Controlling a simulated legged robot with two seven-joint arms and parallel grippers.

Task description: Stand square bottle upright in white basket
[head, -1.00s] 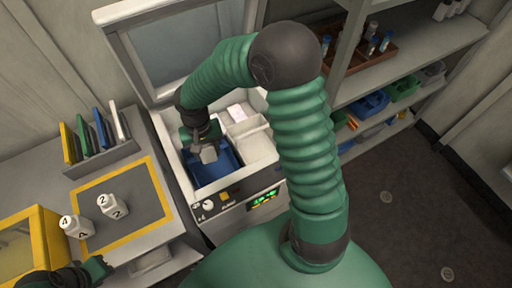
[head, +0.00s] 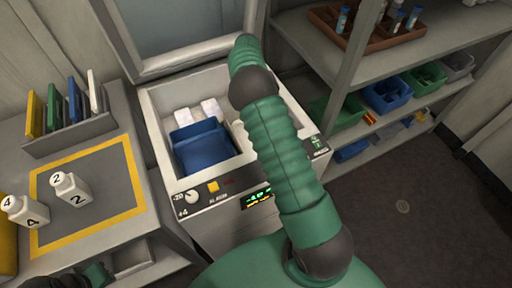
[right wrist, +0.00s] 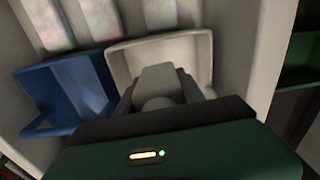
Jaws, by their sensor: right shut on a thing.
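In the right wrist view my right gripper (right wrist: 158,92) is shut on a pale square bottle (right wrist: 157,76). The bottle is over the white basket (right wrist: 202,45), whose rim surrounds it in the picture; I cannot tell whether it touches the basket floor. In the head view my own right arm hides the bottle, the right gripper and most of the white basket. The blue basket (head: 205,150) stands in the open chest, left of the white basket; it also shows in the wrist view (right wrist: 70,90). My left gripper (head: 92,275) is partly in view at bottom left, its jaws unclear.
The chest (head: 160,108) has raised walls and an open lid (head: 180,35). Two whitish packs (head: 211,108) lie behind the blue basket. Bottles marked 2 (head: 70,188) and 4 (head: 25,211) stand on the left bench. Shelves (head: 345,110) with bins rise at right.

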